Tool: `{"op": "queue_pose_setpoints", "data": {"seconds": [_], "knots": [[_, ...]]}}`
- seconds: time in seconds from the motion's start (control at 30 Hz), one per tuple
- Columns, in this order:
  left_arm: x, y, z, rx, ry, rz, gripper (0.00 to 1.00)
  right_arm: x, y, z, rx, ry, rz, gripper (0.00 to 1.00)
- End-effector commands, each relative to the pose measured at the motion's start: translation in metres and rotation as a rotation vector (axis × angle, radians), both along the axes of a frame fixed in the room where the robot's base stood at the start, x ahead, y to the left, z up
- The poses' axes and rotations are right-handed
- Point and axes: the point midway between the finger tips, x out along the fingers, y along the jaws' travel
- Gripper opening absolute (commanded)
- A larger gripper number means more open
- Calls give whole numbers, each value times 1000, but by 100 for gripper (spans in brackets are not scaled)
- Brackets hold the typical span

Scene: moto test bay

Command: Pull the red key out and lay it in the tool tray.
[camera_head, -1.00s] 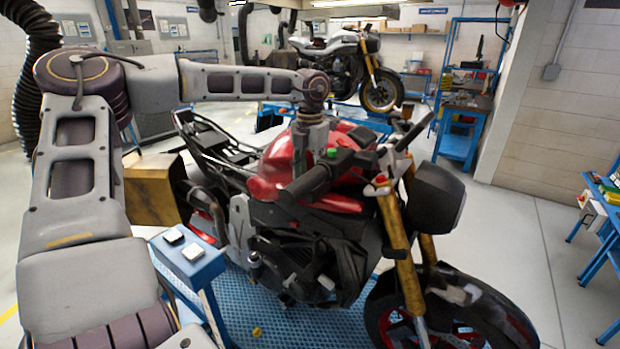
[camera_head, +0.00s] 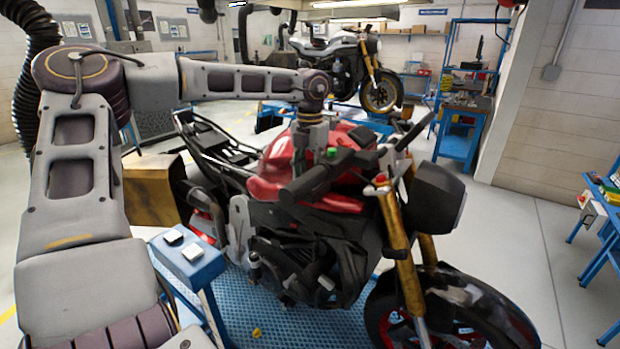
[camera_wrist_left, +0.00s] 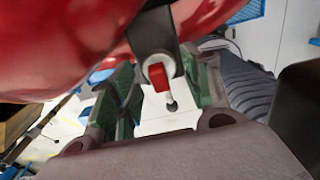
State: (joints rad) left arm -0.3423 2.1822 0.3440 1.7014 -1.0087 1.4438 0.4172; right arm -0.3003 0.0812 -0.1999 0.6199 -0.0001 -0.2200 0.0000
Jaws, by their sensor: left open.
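The red key (camera_wrist_left: 160,77) sits in a round pale lock (camera_wrist_left: 157,67) on a dark bracket below the red tank in the left wrist view. My left gripper (camera_wrist_left: 163,88) is open, with a green-padded finger on each side of the key. I cannot tell whether either finger touches it. In the head view my left gripper (camera_head: 312,148) points down over the red motorcycle (camera_head: 265,188), behind the handlebar grip. The key cannot be made out there. I cannot identify the tool tray in either view. My right gripper is not in view.
The handlebar (camera_head: 310,182) is close in front of my left gripper. A blue stand with two pale pads (camera_head: 205,270) is at the lower left. A blue bench (camera_head: 606,190) with small items is at the right edge. Open floor (camera_head: 520,235) lies right of the motorcycle.

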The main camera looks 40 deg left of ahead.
Motion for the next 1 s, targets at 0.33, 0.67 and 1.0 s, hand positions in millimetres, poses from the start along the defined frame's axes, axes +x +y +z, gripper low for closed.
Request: {"op": "queue_pose_setpoints", "data": {"seconds": [0.33, 0.67, 1.0], "knots": [[0, 0, 0, 0, 1, 0, 11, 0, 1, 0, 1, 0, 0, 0], [0, 0, 0, 0, 1, 0, 0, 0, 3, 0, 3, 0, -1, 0], [0, 0, 6, 1, 0, 0, 0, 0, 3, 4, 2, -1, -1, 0]]}}
